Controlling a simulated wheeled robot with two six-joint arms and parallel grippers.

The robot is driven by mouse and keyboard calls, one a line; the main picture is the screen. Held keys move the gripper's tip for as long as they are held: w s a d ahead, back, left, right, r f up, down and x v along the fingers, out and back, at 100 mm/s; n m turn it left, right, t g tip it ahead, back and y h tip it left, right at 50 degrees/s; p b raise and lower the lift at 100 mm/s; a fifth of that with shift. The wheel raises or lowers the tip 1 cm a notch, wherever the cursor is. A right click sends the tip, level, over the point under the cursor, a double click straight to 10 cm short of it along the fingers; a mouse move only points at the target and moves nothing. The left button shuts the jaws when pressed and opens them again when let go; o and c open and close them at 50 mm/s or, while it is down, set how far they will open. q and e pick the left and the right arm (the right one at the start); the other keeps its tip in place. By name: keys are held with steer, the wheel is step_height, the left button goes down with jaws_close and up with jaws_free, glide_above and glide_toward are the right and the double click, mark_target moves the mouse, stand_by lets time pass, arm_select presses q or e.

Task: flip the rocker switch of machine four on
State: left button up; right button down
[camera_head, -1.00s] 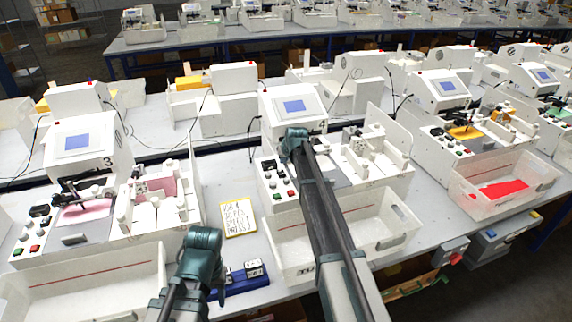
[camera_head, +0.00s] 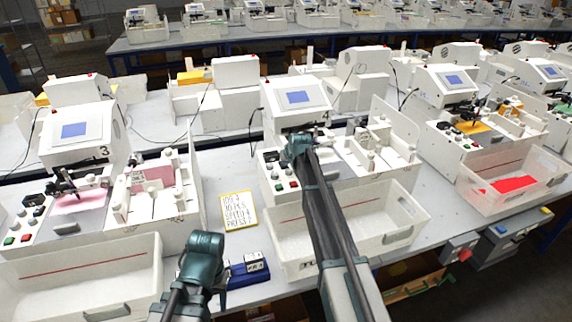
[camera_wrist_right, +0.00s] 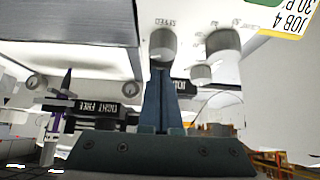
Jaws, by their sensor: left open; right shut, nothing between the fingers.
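The middle machine, with a blue screen (camera_head: 298,97), stands before my right arm. I take it as machine four, since the machine to its left bears a 3. Its panel has a black part (camera_head: 272,157) and a red button (camera_head: 293,184). My right gripper (camera_head: 299,147) is over this machine's front. In the right wrist view its fingers (camera_wrist_right: 161,95) are shut and empty, just below a SPEED knob (camera_wrist_right: 163,45). I cannot tell which part is the rocker switch, nor whether the fingers touch anything. My left gripper (camera_head: 218,278) is open and low at the table's front.
A white bin (camera_head: 405,222) stands in front of the middle machine. A yellow-edged note (camera_head: 238,211) lies left of it, with a blue block (camera_head: 250,268) nearby. Bare table lies around the note.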

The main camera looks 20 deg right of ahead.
arm_select(q)
steer(key=shift+f+p, duration=0.3)
steer(key=shift+p, duration=0.05)
arm_select(e)
steer(key=shift+f, duration=0.15)
arm_select(q)
steer(key=shift+r+p, duration=0.8)
arm_select(e)
steer(key=shift+r, duration=0.85)
arm_select(q)
steer(key=shift+r, duration=0.1)
arm_select(e)
steer(key=shift+r, duration=0.1)
steer(key=shift+s+r+p, duration=0.15)
steer(key=shift+r+p, duration=0.35)
steer(key=shift+p, duration=0.15)
steer(key=r+p, duration=0.3)
steer(key=shift+s+r, duration=0.1)
steer(key=shift+s, duration=0.1)
arm_select(q)
step_height(320, 180, up, 10)
steer(key=p, duration=0.5)
steer(key=shift+d+f, duration=0.2)
steer(key=shift+d, duration=0.1)
arm_select(e)
steer(key=s+r, duration=0.5)
steer(key=s, duration=0.3)
steer(key=shift+d+r, duration=0.15)
steer(key=shift+r, duration=0.05)
